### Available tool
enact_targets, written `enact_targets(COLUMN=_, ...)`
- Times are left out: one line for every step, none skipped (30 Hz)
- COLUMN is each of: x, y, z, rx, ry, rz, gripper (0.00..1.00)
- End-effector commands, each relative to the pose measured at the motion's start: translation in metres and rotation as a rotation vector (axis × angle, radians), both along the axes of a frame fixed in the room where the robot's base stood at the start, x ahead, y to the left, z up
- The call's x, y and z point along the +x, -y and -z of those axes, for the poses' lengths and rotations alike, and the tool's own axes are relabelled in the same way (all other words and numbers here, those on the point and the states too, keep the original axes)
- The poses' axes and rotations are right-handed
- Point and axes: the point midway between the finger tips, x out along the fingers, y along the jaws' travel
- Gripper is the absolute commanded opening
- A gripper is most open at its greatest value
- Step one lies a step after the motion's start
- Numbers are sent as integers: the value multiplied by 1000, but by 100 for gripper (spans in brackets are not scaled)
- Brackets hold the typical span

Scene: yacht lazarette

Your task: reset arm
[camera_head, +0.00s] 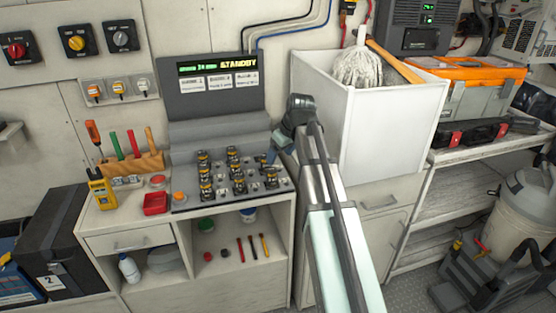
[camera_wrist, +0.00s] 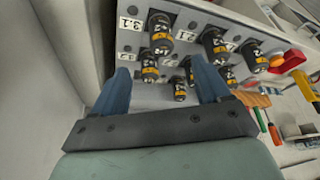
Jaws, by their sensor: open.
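My arm reaches up from the bottom of the head view to the right end of the control panel (camera_head: 262,190). In the wrist view my gripper (camera_wrist: 165,82) has its two blue fingers spread wide apart, with nothing held between them. In the head view the gripper is mostly hidden behind my own wrist. Beyond the fingertips are several black and yellow knobs (camera_wrist: 160,42) with labels such as 3.1 and 2.1, set in rows on the panel. I cannot tell whether either finger touches a knob. The knobs (camera_head: 206,178) also show in the head view, left of my wrist.
A display (camera_head: 217,68) behind the panel reads STANDBY. A red tray (camera_head: 156,203), a yellow meter (camera_head: 101,190) and a wooden tool rack (camera_head: 132,165) stand left of the panel. A tall white bin (camera_head: 390,120) with a mop stands close right of my wrist.

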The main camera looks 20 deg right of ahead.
Motion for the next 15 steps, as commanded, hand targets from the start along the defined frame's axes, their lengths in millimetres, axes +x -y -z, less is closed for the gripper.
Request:
enact_targets(x=-1, y=1, z=-2, rx=0, ry=0, rz=0, gripper=76)
enact_targets(x=-1, y=1, z=-3, rx=0, ry=0, rz=0, gripper=76)
enact_targets(x=-2, y=1, z=-4, rx=0, ry=0, rz=0, gripper=76)
enact_targets(x=-2, y=1, z=-4, rx=0, ry=0, rz=0, gripper=76)
enact_targets(x=-2, y=1, z=-5, rx=0, ry=-1, rz=0, gripper=76)
enact_targets(x=-2, y=1, z=-5, rx=0, ry=-1, rz=0, gripper=76)
enact_targets(x=-2, y=1, z=-5, rx=0, ry=-1, rz=0, gripper=76)
enact_targets(x=-2, y=1, z=-5, rx=0, ry=-1, rz=0, gripper=76)
enact_targets(x=-2, y=1, z=-5, rx=0, ry=-1, rz=0, gripper=76)
enact_targets(x=-2, y=1, z=-5, rx=0, ry=-1, rz=0, gripper=76)
enact_targets(x=-2, y=1, z=-5, rx=0, ry=-1, rz=0, gripper=76)
enact_targets(x=-2, y=1, z=-5, rx=0, ry=-1, rz=0, gripper=76)
enact_targets(x=-2, y=1, z=-4, rx=0, ry=-1, rz=0, gripper=76)
enact_targets(x=-2, y=1, z=-4, rx=-1, ry=-3, rz=0, gripper=76)
enact_targets(x=-3, y=0, z=-1, rx=-3, ry=-8, rz=0, gripper=76)
